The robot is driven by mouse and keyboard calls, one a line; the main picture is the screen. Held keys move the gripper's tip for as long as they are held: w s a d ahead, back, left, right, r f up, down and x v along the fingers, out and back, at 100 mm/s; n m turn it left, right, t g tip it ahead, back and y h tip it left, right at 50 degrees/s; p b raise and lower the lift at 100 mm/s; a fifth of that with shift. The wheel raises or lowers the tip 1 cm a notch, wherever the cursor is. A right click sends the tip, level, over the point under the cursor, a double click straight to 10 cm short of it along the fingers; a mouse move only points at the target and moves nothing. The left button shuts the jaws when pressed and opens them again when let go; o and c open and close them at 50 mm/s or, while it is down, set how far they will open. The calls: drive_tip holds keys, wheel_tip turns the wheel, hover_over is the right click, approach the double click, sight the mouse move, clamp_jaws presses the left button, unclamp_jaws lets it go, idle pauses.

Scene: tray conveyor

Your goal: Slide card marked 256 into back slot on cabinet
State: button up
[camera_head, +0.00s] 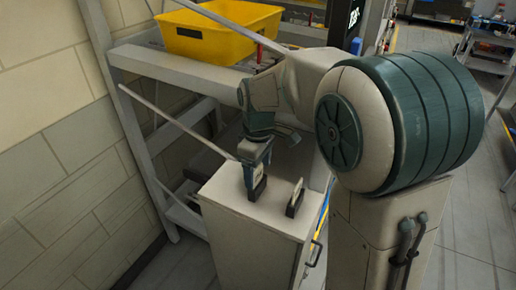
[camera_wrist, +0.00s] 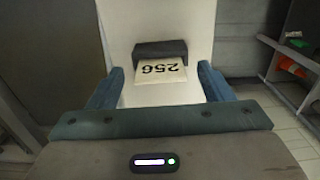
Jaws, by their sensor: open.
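The pale card marked 256 (camera_wrist: 162,72) shows upside down in the wrist view, at a dark slot block (camera_wrist: 160,49) on the white cabinet top (camera_wrist: 115,30). Whether its edge is seated in the slot is unclear. My gripper (camera_wrist: 160,85) is open, with one blue finger on each side of the card and gaps between. In the head view my gripper (camera_head: 257,160) points down over the cabinet (camera_head: 230,200), at a dark block (camera_head: 257,188) with a pale card in it. A second dark block (camera_head: 292,209) with a pale card (camera_head: 297,190) stands to the right.
A grey rack (camera_head: 185,68) stands behind the cabinet, with a yellow bin (camera_head: 215,38) on top. A block wall (camera_head: 50,120) is at the left. The cabinet top is clear around the two blocks. Shelves (camera_wrist: 295,65) show at the right of the wrist view.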

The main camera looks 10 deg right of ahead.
wheel_tip(320, 180, up, 13)
drive_tip(key=shift+f, duration=0.15)
idle(0.4)
